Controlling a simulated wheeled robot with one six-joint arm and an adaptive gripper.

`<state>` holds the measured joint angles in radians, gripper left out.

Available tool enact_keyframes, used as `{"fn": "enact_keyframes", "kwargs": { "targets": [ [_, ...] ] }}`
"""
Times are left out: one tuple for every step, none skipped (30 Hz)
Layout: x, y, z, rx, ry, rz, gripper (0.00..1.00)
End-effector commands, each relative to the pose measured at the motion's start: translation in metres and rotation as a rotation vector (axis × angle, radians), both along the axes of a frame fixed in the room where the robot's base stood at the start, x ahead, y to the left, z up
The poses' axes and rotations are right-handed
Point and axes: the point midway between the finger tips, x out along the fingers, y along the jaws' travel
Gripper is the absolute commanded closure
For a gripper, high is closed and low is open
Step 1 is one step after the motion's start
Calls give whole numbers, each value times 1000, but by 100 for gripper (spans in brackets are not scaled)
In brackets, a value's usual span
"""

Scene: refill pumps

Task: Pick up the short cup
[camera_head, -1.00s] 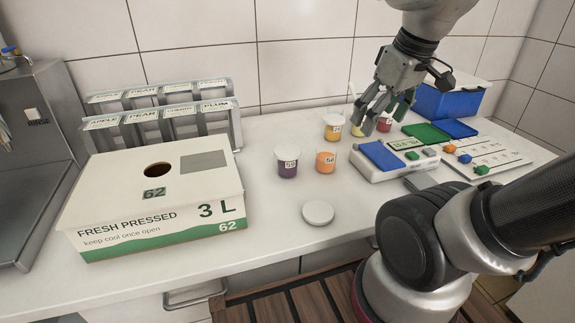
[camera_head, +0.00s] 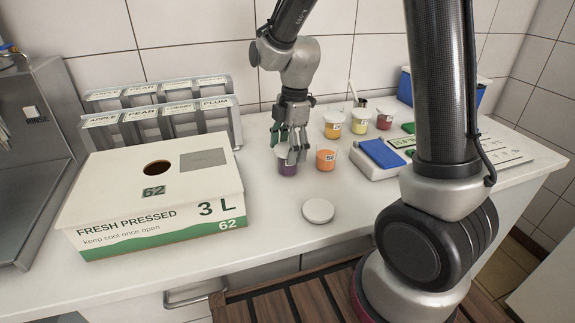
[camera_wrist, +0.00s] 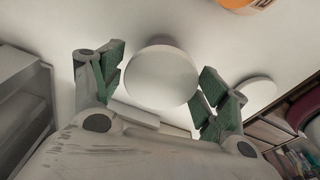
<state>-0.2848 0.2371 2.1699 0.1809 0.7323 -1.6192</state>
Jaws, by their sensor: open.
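Several small clear cups with coloured contents stand on the counter. The purple cup (camera_head: 287,169) is at the left of the group, with the orange cup (camera_head: 326,160) to its right. My gripper (camera_head: 291,148) is over the purple cup, fingers pointing down and partly hiding its top. In the wrist view my gripper (camera_wrist: 162,88) is open, with green-padded fingers either side of a round white top (camera_wrist: 162,76), apparently that of the purple cup. I cannot tell whether the fingers touch it. An orange edge (camera_wrist: 248,4) shows at the top right. Which cup is the short one is not clear.
A white lid-like disc (camera_head: 318,211) lies on the counter in front. A large juice box (camera_head: 110,195) stands left, before a labelled rack (camera_head: 165,122). Yellow-orange (camera_head: 333,124), pale yellow (camera_head: 361,121) and red (camera_head: 385,120) cups stand behind. A blue-topped device (camera_head: 380,155) is right.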

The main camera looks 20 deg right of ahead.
Motion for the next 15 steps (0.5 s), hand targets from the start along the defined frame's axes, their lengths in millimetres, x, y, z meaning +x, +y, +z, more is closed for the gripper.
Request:
{"fn": "enact_keyframes", "kwargs": {
  "targets": [
    [-1,1,-8,-2,3,0,25],
    [-2,1,-13,-2,4,0,25],
    [-3,2,-20,-2,4,-1,25],
    [-3,3,-25,-2,5,0,25],
    [-3,4,-29,-2,5,0,25],
    [-3,4,-35,-1,3,-1,25],
    [-3,5,-38,-1,3,-1,25],
    [-3,5,-41,0,2,-1,25],
    [-3,5,-44,0,1,-1,25],
    [-3,6,-45,0,1,-1,25],
    [-3,6,-46,0,0,-1,25],
    [-3,6,-46,0,0,-1,25],
    [-3,6,-46,0,-1,-1,25],
    [-3,6,-46,0,-1,-1,25],
    [-3,6,-46,0,-1,-1,25]
  ]
}}
